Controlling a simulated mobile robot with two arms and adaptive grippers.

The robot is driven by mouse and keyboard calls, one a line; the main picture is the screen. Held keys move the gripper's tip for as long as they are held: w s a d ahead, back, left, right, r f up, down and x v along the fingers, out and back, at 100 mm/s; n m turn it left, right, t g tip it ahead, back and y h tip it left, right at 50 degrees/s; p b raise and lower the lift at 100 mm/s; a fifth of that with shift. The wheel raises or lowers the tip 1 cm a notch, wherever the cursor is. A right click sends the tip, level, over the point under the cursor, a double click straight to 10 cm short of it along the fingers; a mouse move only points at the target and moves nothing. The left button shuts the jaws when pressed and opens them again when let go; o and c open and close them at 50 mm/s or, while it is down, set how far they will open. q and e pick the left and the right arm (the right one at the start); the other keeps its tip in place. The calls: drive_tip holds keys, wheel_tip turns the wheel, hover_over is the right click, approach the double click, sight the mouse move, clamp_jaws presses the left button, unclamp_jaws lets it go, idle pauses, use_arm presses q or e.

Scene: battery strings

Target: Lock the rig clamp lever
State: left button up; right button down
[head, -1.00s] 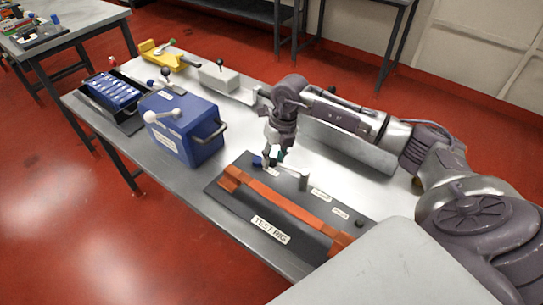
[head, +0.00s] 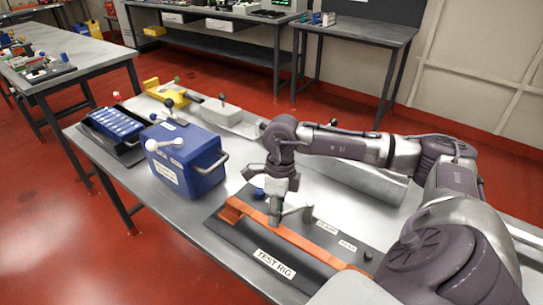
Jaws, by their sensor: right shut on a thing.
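The test rig (head: 235,245) is a dark plate near the front of the table, with an orange bar (head: 315,249) along it and a white "TEST RIG" label. My right gripper (head: 276,214) points down over the orange bar, near its left half. It is shut on the clamp lever (head: 293,210), a pale metal arm beside a short post; my fingers hide most of the lever. My left gripper is not in view.
A blue box (head: 184,162) with a handle and white-knobbed lever stands left of the rig. A black tray with blue cells (head: 115,123), a yellow tool (head: 166,93) and a grey block (head: 222,110) lie farther back. Other tables stand behind.

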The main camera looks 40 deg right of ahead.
drive_tip(key=shift+s+a+f+n+b, duration=0.1)
drive_tip(key=shift+s+a+n+b, duration=0.15)
drive_tip(key=shift+s+n, duration=0.4)
drive_tip(key=shift+g, duration=0.3)
drive_tip(key=c, duration=1)
unclamp_jaws()
drive_tip(key=shift+o, duration=0.9)
drive_tip(key=shift+s, duration=0.1)
drive_tip(key=shift+d, duration=0.1)
drive_tip(key=shift+w+r, duration=0.2)
drive_tip(key=shift+r, duration=0.1)
drive_tip(key=v, duration=1.1)
drive_tip(key=shift+s+r, duration=0.2)
drive_tip(key=shift+r, duration=0.15)
